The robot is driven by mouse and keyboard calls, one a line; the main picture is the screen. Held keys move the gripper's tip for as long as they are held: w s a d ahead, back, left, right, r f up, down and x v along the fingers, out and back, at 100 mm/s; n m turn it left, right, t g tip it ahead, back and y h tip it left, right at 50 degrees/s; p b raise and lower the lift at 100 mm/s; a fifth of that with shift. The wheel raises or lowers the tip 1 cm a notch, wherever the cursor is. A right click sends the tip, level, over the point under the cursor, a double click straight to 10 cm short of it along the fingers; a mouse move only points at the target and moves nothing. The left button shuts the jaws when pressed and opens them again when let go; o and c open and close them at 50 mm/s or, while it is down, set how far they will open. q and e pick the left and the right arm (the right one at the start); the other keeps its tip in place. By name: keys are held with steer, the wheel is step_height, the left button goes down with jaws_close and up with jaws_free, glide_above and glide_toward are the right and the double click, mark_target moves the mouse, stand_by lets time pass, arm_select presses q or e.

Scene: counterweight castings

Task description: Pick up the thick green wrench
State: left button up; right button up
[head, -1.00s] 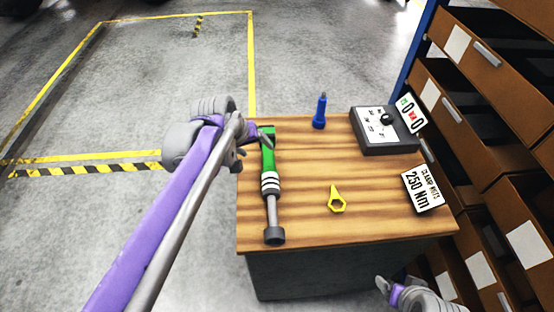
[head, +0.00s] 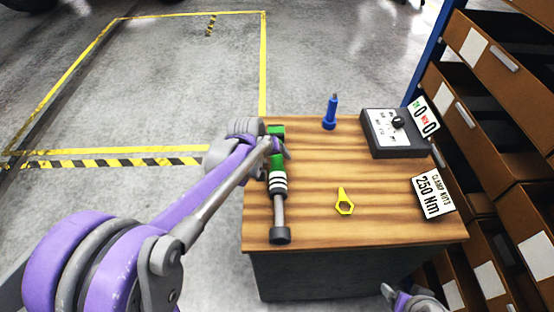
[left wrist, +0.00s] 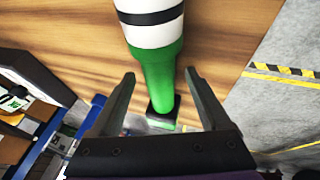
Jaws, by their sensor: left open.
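The thick green wrench (head: 279,208) lies along the left side of the wooden tabletop. It has a green handle, white and black bands, a grey shaft and a dark round head at the near end. My left gripper (head: 280,148) is over the green handle and hides part of it. In the left wrist view, my open left gripper (left wrist: 160,76) has one finger on each side of the green handle (left wrist: 156,62), with visible gaps between. My right gripper (head: 392,292) is at the bottom edge, low beside the bench, partly cut off; its jaw state is unclear.
A blue screwdriver-like tool (head: 330,113) stands at the back. A grey control box (head: 392,133) and a 250 Nm sign (head: 431,198) are at the right. Drawers (head: 480,118) rise beyond the right edge.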

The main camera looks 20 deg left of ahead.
arm_select(q)
jaws_close()
stand_by(0.3)
steer(key=shift+r, duration=0.25)
